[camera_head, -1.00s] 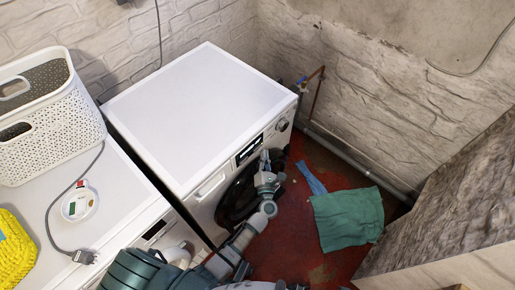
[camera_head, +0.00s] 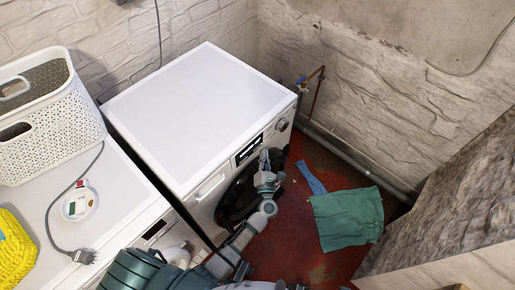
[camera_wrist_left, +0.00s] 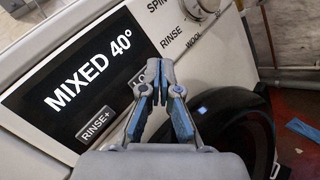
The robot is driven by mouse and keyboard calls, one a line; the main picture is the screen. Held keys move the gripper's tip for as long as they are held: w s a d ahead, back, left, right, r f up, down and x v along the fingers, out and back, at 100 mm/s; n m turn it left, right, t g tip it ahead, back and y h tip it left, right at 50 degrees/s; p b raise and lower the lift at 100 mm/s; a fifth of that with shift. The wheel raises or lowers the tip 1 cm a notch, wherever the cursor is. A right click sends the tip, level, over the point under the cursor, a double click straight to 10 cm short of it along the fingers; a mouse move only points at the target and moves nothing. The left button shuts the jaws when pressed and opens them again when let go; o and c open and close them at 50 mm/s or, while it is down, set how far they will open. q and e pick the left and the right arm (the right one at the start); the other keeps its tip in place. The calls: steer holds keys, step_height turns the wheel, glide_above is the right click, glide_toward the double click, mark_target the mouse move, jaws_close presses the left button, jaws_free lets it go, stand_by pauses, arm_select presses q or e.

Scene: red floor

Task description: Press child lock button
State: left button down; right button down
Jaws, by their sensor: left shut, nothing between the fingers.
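The washing machine (camera_head: 200,115) is white, with a control panel on its front and a dark round door (camera_head: 238,198). In the left wrist view its black display (camera_wrist_left: 85,75) reads "MIXED 40°". Below the display is a "RINSE+" button (camera_wrist_left: 97,125), and another small button (camera_wrist_left: 138,84) is partly hidden behind my fingers. I cannot read which one is the child lock. My left gripper (camera_head: 265,158) is shut and empty, its tips at the panel just right of the display. It also shows in the left wrist view (camera_wrist_left: 163,68). I cannot tell whether the tips touch the panel.
A second white appliance (camera_head: 125,190) at left holds a white perforated basket (camera_head: 50,125), a yellow item (camera_head: 14,250) and a cable with plug (camera_head: 84,257). A green cloth (camera_head: 346,218) lies on the red floor. A pipe (camera_head: 350,160) runs along the wall.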

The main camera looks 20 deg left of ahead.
arm_select(q)
steer(key=shift+d, duration=0.2)
steer(key=shift+a, duration=0.1)
steer(key=shift+w+a+r, duration=0.1)
steer(key=shift+a, duration=0.4)
steer(key=shift+w+a, duration=0.1)
steer(key=shift+a, duration=0.15)
stand_by(0.6)
stand_by(0.4)
steer(key=shift+s+d, duration=0.2)
steer(key=shift+d, duration=0.55)
steer(key=shift+s+d+b, duration=0.15)
steer(key=shift+s+d, duration=0.15)
steer(key=shift+d, duration=0.5)
steer(key=shift+s+d+b, duration=0.2)
steer(key=shift+s+d, duration=0.1)
steer(key=shift+d, duration=0.5)
steer(key=shift+s+d+b, duration=0.15)
steer(key=shift+s+d, duration=0.15)
steer(key=shift+d, duration=0.5)
